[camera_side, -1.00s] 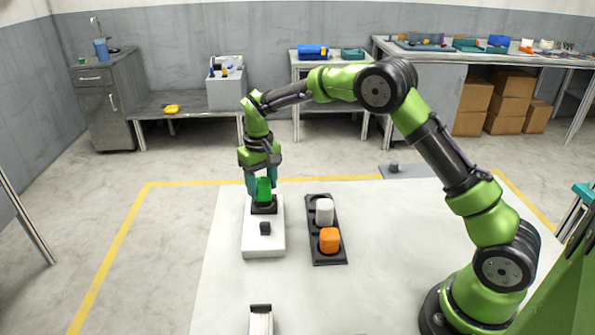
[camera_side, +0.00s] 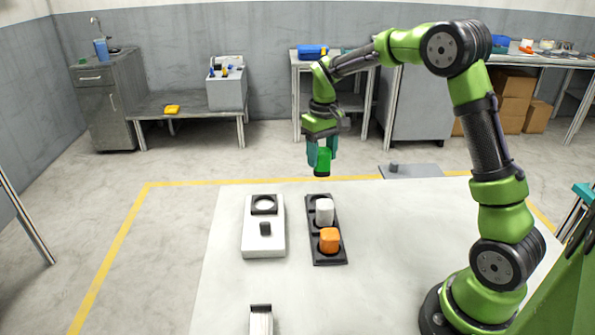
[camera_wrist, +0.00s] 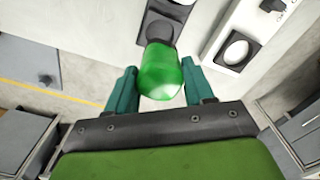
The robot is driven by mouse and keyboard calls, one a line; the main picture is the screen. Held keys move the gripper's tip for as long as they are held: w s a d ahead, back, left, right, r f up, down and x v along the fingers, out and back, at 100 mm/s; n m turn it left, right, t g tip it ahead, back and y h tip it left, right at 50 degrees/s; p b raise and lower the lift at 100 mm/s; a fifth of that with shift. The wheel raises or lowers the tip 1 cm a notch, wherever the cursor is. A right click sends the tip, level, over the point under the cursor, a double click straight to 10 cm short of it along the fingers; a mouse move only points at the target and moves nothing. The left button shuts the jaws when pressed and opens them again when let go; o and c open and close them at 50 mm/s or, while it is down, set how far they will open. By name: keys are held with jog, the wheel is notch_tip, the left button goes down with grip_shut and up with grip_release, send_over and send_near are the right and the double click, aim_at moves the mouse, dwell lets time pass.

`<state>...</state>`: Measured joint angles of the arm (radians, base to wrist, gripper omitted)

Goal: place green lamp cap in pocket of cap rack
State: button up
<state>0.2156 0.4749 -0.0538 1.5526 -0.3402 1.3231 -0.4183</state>
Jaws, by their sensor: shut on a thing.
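The green lamp cap (camera_side: 323,160) is held between the fingers of my gripper (camera_side: 322,152), which is shut on it. The cap hangs upright in the air, above and beyond the far end of the black cap rack (camera_side: 330,257). In the wrist view the cap (camera_wrist: 160,72) sits between the two teal fingers (camera_wrist: 160,92). The rack holds a white cap (camera_side: 324,211) in its middle pocket and an orange cap (camera_side: 330,240) in its near pocket. The far pocket (camera_side: 319,199) looks empty.
A grey plate (camera_side: 411,171) lies at the table's far edge. The table (camera_side: 400,240) right of the rack is clear.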

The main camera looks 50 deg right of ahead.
notch_tip(320, 180, down, 10)
jog(key=shift+f, duration=0.1)
dwell(0.4)
jog(key=shift+f, duration=0.15)
jog(key=o, duration=1)
jog(key=shift+o, duration=0.2)
